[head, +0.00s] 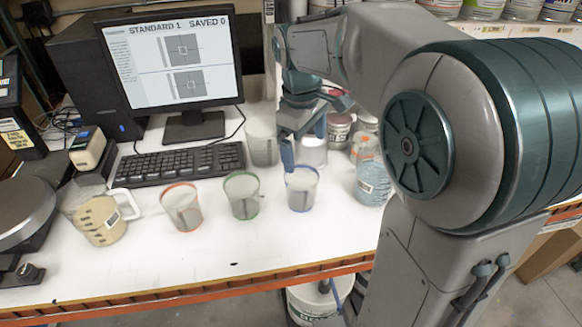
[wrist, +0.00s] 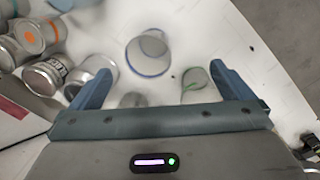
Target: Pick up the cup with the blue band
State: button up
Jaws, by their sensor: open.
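The cup with the blue band (head: 301,190) stands upright on the white table, rightmost of three banded cups. In the wrist view the blue-banded cup (wrist: 148,55) shows just beyond the fingertips, between their lines and a little left of the middle. My gripper (head: 303,145) is open and empty, close behind and above this cup in the head view; it also shows in the wrist view (wrist: 160,70). I cannot tell whether a finger touches the cup. The cup with the green band (head: 242,195) stands to its left and appears near the right finger in the wrist view (wrist: 194,84).
A red-banded cup (head: 182,207) and a pitcher (head: 103,220) stand further left. A keyboard (head: 185,163) and monitor (head: 170,60) are behind. A clear container (head: 372,184) and several cans stand to the right. The table front is clear.

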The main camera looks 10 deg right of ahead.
jog(key=w+f+n, duration=0.2)
jog(key=w, duration=0.2)
jog(key=g, duration=0.1)
send_over(302, 181)
jog(key=s+a, duration=0.1)
jog(key=s, duration=0.3)
jog(key=f, duration=0.8)
jog(key=shift+w+f, duration=0.15)
jog(key=shift+w, duration=0.1)
jog(key=shift+d+f+p, duration=0.1)
jog(key=shift+f+p, duration=0.3)
jog(key=shift+f, duration=2.35)
jog(key=shift+c, duration=0.3)
jog(key=c, duration=0.8)
